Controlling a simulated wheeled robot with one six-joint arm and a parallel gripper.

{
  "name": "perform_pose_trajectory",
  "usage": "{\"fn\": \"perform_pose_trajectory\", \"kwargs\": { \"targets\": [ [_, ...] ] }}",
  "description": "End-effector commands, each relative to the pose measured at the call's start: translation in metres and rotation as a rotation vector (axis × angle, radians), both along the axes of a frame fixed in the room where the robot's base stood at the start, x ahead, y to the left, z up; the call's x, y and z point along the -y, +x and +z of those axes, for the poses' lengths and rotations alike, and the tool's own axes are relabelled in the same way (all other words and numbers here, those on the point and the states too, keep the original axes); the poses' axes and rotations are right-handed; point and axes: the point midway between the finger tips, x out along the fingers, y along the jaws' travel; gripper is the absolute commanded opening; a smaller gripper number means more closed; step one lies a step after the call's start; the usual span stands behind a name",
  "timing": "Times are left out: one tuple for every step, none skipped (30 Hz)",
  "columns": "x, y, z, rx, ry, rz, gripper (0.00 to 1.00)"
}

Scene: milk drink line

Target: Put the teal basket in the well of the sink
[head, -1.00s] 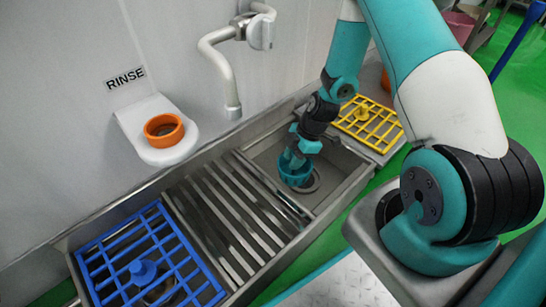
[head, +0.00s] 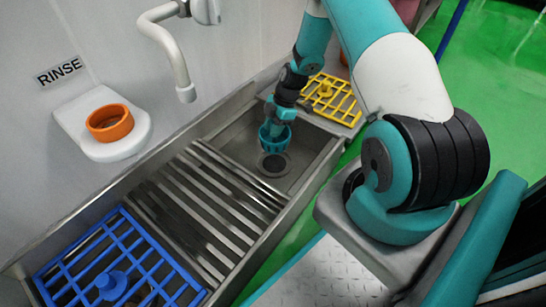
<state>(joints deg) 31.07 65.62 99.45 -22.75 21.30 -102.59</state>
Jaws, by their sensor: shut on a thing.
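The teal basket (head: 274,138) is a small ribbed cup over the well of the sink (head: 231,143), behind the round dark drain (head: 273,164). My gripper (head: 277,120) comes down from above and is shut on the basket. The fingertips are partly hidden by the basket and are small in the picture. I cannot tell whether the basket touches the well floor.
A slatted metal drainboard (head: 205,205) adjoins the well on the left. A blue rack (head: 118,262) lies at the front left and a yellow rack (head: 331,97) beyond the well.

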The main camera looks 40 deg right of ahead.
Motion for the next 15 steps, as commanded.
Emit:
{"fn": "perform_pose_trajectory", "kwargs": {
  "targets": [
    [0.0,0.0,-0.023,-0.001,0.0,0.0,0.0],
    [0.0,0.0,-0.031,-0.002,0.001,0.001,0.0],
    [0.0,0.0,-0.04,-0.001,0.0,0.001,0.0],
    [0.0,0.0,-0.046,-0.001,0.0,0.001,0.0],
    [0.0,0.0,-0.051,-0.001,0.0,0.001,0.0],
    [0.0,0.0,-0.056,0.0,0.0,0.001,0.0],
    [0.0,0.0,-0.059,0.0,0.0,0.001,0.0],
    [0.0,0.0,-0.062,0.001,0.0,0.001,0.0],
    [0.0,0.0,-0.064,0.001,0.0,0.001,0.0],
    [0.0,0.0,-0.065,0.001,0.0,0.001,0.0],
    [0.0,0.0,-0.067,0.001,0.0,0.001,0.0],
    [0.0,0.0,-0.069,0.0,0.0,0.001,0.0],
    [0.0,0.0,-0.072,0.0,0.0,0.001,0.0],
    [0.0,0.0,-0.075,0.0,0.0,0.001,0.0],
    [0.0,0.0,-0.081,0.0,0.0,0.001,0.0]
  ]
}}
